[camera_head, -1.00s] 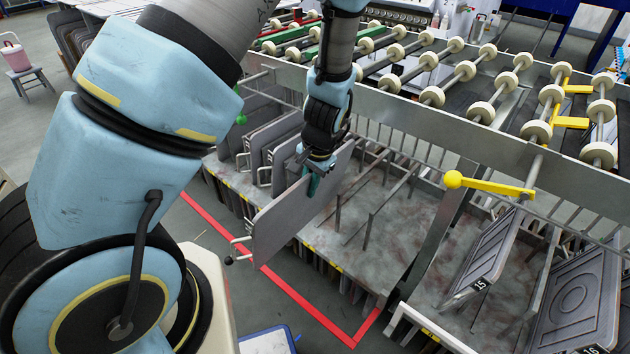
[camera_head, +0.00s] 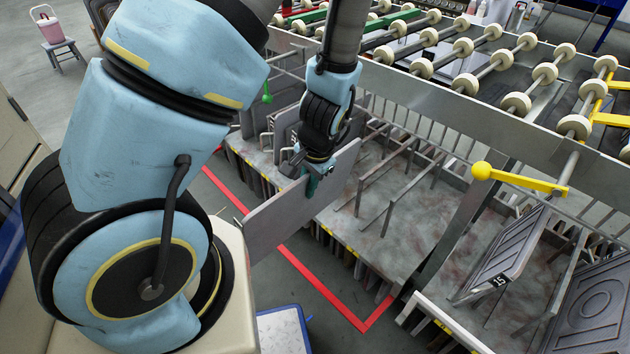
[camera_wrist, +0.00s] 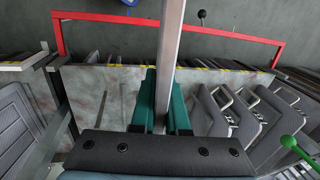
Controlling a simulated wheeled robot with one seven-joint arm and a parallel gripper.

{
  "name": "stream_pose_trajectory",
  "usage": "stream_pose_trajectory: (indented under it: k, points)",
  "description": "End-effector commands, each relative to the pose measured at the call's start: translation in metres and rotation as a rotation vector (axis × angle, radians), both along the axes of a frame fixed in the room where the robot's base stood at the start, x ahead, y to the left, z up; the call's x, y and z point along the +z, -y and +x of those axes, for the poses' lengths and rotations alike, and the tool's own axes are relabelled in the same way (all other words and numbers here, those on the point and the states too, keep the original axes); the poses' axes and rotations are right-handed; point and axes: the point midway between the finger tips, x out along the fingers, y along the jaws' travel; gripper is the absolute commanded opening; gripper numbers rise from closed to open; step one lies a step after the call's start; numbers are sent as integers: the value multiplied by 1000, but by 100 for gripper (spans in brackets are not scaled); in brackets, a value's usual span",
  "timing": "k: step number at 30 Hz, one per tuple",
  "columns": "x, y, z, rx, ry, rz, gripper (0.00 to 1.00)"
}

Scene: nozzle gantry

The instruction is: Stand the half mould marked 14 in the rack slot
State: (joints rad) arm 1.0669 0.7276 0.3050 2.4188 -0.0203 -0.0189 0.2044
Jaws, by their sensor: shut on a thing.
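My gripper (camera_head: 310,183), with teal fingers, is shut on the top edge of a flat grey half mould (camera_head: 300,212). The mould hangs upright, edge-on in the wrist view (camera_wrist: 172,45), between the fingers (camera_wrist: 162,105). No number is readable on it. The rack (camera_head: 400,205) has a stained grey floor and thin upright metal dividers (camera_head: 385,178). The held mould overlaps the rack's front left part in the head view; whether it touches the rack floor I cannot tell.
Grey moulds stand left of the held one (camera_head: 285,125). At right are a mould marked 15 (camera_head: 510,250) and another panel (camera_head: 592,305). A yellow lever with a ball (camera_head: 520,179) sticks out right of the bare rack floor. Roller rails run behind; a red floor line runs in front.

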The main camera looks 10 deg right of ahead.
Motion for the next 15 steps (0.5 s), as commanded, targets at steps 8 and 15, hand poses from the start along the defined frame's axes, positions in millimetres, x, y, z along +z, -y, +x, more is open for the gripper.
stream_pose_trajectory:
  k: [8, 15]
  points:
    - [-1, -19, -10, 2, 2, -1, 0]
    - [1, -36, -19, 2, 1, 1, 0]
